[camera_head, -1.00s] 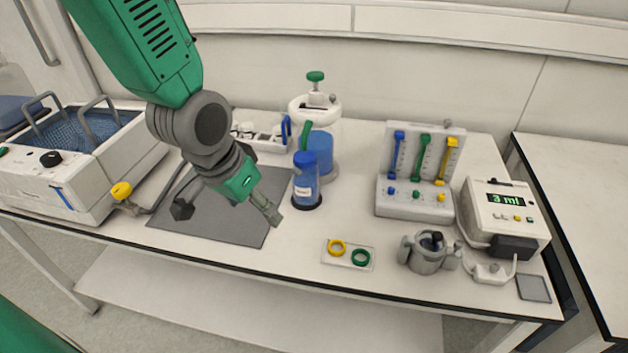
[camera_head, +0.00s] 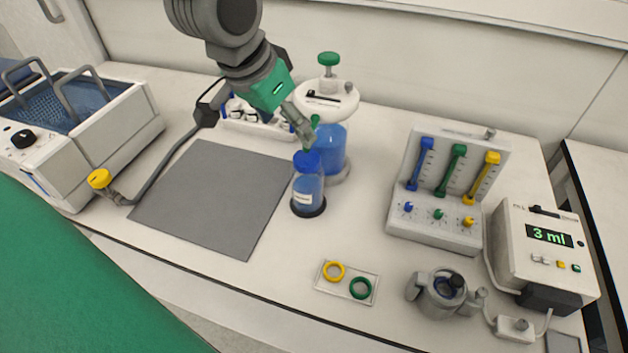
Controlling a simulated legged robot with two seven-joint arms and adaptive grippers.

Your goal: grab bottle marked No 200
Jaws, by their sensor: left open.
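A small bottle with a blue cap and blue liquid (camera_head: 308,186) stands upright on a dark round base on the bench. It bears a white label whose writing is too small to read. My left gripper (camera_head: 305,136) is just above and behind the bottle's cap in the picture, pointing down and to the right. It is open and holds nothing. I cannot tell whether it touches the cap. A larger vessel with blue liquid and a white top with a green knob (camera_head: 331,148) stands right behind the bottle. My right gripper does not show.
A grey mat (camera_head: 215,198) lies left of the bottle, and a water bath (camera_head: 75,135) stands at the far left. A rack with coloured levers (camera_head: 450,190), a 3 ml meter (camera_head: 543,255), a metal reactor (camera_head: 440,292) and a ring tray (camera_head: 347,282) are to the right.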

